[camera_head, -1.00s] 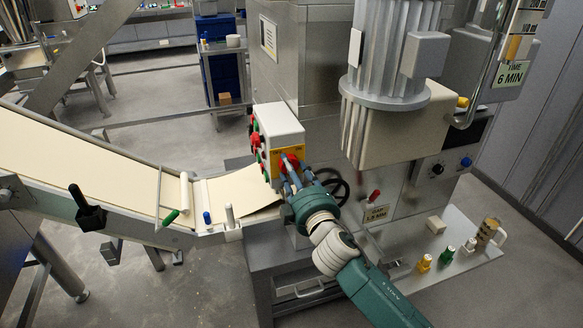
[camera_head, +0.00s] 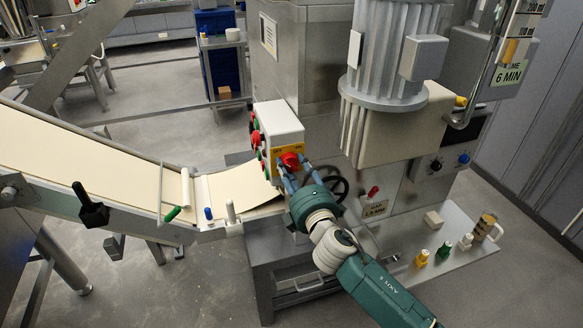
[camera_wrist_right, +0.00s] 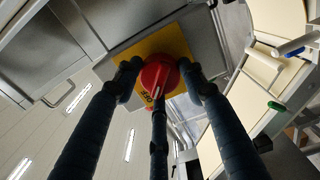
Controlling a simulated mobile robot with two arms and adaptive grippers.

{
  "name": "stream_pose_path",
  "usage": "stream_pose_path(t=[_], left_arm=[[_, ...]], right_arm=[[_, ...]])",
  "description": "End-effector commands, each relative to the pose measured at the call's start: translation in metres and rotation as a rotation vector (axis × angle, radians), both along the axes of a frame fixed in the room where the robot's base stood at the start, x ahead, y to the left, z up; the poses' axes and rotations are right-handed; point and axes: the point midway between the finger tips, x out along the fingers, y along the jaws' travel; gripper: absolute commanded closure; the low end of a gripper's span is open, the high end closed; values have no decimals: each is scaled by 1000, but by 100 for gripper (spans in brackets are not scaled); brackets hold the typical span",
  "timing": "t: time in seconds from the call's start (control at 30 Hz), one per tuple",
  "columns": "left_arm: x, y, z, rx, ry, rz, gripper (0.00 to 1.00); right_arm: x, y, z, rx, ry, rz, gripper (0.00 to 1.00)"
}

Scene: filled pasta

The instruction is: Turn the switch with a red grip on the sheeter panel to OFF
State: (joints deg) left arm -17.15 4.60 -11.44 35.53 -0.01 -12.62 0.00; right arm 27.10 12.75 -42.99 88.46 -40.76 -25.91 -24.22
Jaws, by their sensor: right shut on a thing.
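The switch with a red grip (camera_head: 290,160) sits on a yellow plate (camera_wrist_right: 172,42) at the lower front of the sheeter panel (camera_head: 277,120), a pale box with other red and green buttons. My right gripper (camera_head: 297,175) is shut on the red grip. In the right wrist view the red grip (camera_wrist_right: 158,74) lies between the dark fingers, and the letters OFF show at its lower edge. A finger hides part of it, and I cannot tell exactly which mark the grip points to. My left gripper is out of view.
A dark handwheel (camera_head: 334,187) is just right of my right gripper. The dough belt (camera_head: 100,155) slopes in from the left to below the panel. A large ribbed motor (camera_head: 390,55) stands at the right, above a shelf (camera_head: 455,255) with small bottles and a mug.

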Motion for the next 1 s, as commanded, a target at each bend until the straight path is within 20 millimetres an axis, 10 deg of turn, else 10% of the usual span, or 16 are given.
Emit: stream_pose_path(t=[0.43, 0.47, 0.53, 1.0], left_arm=[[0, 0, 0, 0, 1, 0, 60], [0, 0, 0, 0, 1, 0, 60], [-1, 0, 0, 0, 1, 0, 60], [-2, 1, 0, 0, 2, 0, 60]], right_arm=[[1, -5, -4, -17, 3, -11, 86], [2, -5, -4, -16, 2, -11, 54], [1, -5, -4, -15, 1, -9, 40], [-15, -7, -1, -9, -2, -3, 40]])
